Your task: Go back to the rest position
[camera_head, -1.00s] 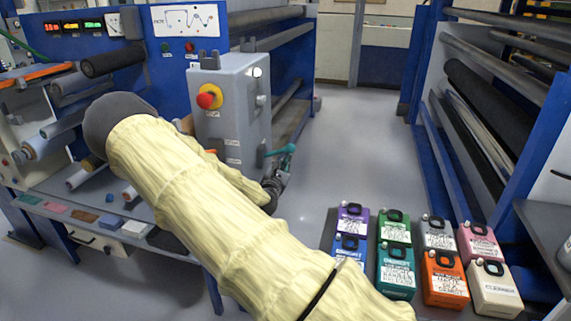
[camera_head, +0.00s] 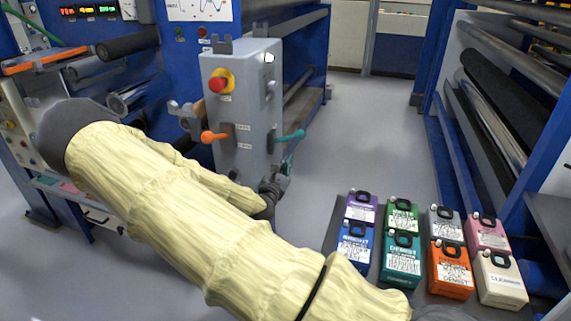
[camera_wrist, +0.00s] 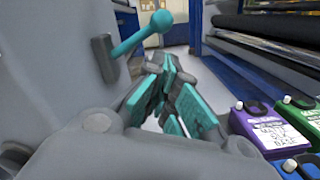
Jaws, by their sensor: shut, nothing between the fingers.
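My arm in its cream sleeve crosses the head view from bottom right to the left. My gripper (camera_head: 281,178) is mostly hidden behind the sleeve and beside the grey control box (camera_head: 222,125). In the wrist view my gripper (camera_wrist: 172,65) shows its teal-padded fingers drawn together, with nothing held. The teal lever (camera_head: 290,136) on the box's right side is just above my gripper; it also shows in the wrist view (camera_wrist: 135,36), up and left of the fingers.
The box also bears an orange lever (camera_head: 215,137) and a red button (camera_head: 217,86). Several labelled jugs, among them an orange one (camera_head: 450,270), stand at lower right. Blue roller machines flank both sides. The grey aisle floor (camera_head: 365,125) between them is clear.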

